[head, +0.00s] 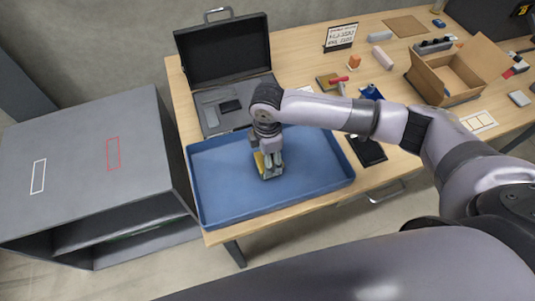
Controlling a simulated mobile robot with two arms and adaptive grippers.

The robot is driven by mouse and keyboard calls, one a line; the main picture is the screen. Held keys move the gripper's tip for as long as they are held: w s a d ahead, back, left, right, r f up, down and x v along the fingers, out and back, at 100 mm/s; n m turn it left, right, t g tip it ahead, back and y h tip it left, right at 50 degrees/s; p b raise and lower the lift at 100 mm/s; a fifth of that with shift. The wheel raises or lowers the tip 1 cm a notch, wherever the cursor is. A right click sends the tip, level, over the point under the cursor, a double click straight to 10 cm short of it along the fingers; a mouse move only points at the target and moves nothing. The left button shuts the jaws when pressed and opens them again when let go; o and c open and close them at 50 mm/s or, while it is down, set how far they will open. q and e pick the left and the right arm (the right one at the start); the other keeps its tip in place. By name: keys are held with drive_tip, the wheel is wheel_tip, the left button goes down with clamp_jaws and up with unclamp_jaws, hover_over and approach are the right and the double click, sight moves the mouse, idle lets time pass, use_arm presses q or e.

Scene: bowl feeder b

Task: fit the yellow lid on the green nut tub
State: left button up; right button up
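I cannot tell whether this is the yellow lid, the green nut tub or both together. Whether the fingers are closed on it is too small to tell. No other lid or tub is clear in the tray. My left gripper is not in view.
An open black case (225,55) stands behind the tray. A grey cabinet (85,160) is at the left. An open cardboard box (447,85), a red-handled tool (339,81) and a sign (341,37) are on the table at the right. The tray's right part is bare.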

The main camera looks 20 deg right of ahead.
drive_tip(key=o, duration=1.1)
wheel_tip(320, 180, up, 12)
drive_tip(key=shift+r+b, duration=0.1)
drive_tip(key=shift+b, duration=1)
